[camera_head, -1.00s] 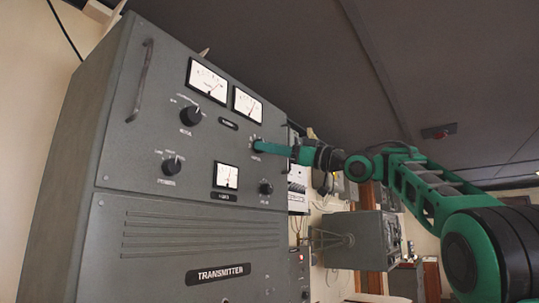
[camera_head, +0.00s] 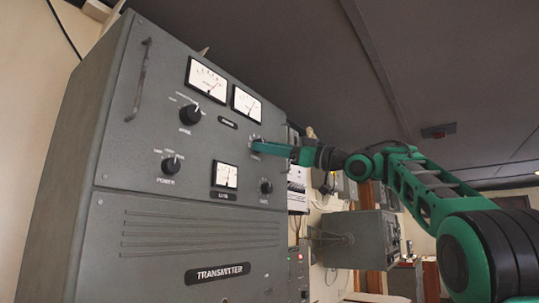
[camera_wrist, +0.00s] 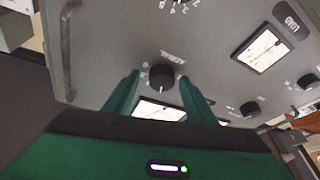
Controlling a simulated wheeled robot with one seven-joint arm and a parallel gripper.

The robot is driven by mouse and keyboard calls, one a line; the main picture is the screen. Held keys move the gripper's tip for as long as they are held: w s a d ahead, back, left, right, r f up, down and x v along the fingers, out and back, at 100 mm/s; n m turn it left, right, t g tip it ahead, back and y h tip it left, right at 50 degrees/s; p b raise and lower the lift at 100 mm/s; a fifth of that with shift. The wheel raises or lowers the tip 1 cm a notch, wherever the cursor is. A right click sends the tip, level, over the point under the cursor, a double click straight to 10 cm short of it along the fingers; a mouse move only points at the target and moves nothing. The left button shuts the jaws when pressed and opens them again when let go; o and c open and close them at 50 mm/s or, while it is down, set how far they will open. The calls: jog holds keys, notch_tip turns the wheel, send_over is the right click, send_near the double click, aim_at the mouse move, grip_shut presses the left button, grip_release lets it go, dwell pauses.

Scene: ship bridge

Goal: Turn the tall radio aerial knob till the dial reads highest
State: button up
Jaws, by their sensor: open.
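The tall grey transmitter cabinet (camera_head: 160,215) fills the left of the head view. My gripper (camera_head: 258,148) reaches its front panel from the right, at a knob right of the upper meters. The fingers mostly hide that knob there. In the wrist view, my open fingers stand either side of a round black knob (camera_wrist: 162,78) with a white pointer line. Two white needle dials, the left one (camera_head: 206,80) and the right one (camera_head: 247,103), sit above; both needles lean right.
A black knob (camera_head: 190,115) and a lower one (camera_head: 171,165) are on the panel's left. A lower meter (camera_head: 225,176) and small knob (camera_head: 266,187) sit below my gripper. A vertical handle (camera_head: 139,78) runs along the upper left edge. Grey equipment (camera_head: 355,240) stands behind at right.

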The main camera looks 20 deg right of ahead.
jog(key=v, duration=1)
jog(key=shift+s+d+f, duration=0.2)
jog(key=shift+d, duration=0.15)
